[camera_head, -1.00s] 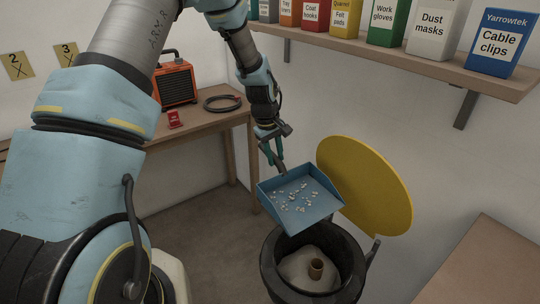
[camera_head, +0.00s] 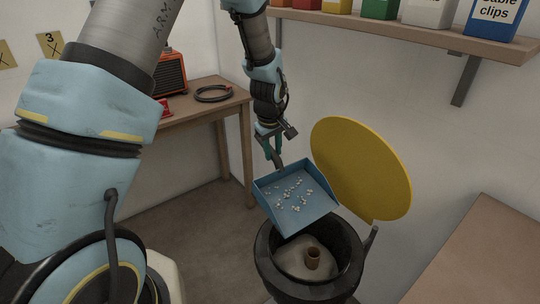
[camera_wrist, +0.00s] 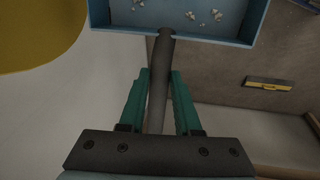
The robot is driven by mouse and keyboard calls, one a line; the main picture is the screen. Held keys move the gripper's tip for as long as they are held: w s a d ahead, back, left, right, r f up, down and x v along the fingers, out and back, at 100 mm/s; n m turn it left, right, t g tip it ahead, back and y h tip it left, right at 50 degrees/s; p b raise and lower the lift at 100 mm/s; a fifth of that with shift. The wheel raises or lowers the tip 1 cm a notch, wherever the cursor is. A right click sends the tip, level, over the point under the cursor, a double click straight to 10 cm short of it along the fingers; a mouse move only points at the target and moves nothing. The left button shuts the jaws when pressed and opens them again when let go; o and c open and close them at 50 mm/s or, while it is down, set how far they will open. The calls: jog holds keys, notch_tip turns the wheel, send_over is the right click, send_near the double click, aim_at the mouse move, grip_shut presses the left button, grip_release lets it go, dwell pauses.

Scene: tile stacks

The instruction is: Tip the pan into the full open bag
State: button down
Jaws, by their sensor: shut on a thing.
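My gripper (camera_head: 276,158) is shut on the dark handle (camera_wrist: 160,75) of a blue pan (camera_head: 322,205), its green fingers on either side in the wrist view. Several small pale bits (camera_head: 297,194) lie on the pan's floor. The pan hangs above the back-left part of a dark round bin (camera_head: 270,266), apart from it as far as I can tell. The bin's yellow lid (camera_head: 362,168) stands open behind. Inside the bin is a pale bag or its fill (camera_head: 292,262), with a brown cup-like thing (camera_head: 313,259) on top. The pan hides part of the bin's far rim.
A wooden bench (camera_head: 200,118) with a coiled dark hose (camera_head: 214,94) and an orange heater-like box (camera_head: 170,73) stands at the back left. A shelf (camera_head: 400,30) with boxes runs above. A brown tabletop (camera_head: 470,255) is at the lower right.

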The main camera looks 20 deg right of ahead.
aim_at(280, 165)
jog(key=shift+s+d+r+t, duration=0.2)
jog(key=shift+s+r+t, duration=0.5)
jog(key=shift+s+r, duration=0.2)
jog(key=shift+s+d+r+t, duration=0.2)
jog(key=shift+s+r+t, duration=0.55)
jog(key=shift+r, duration=0.25)
jog(key=s+d+r+t+y+p, duration=0.1)
jog(key=s+r+t+p, duration=0.2)
jog(key=s, duration=0.5)
jog(key=shift+s+d+m+t+p, duration=0.15)
jog(key=shift+d+m+t+p, duration=0.2)
jog(key=shift+t+p, duration=0.45)
dwell(0.5)
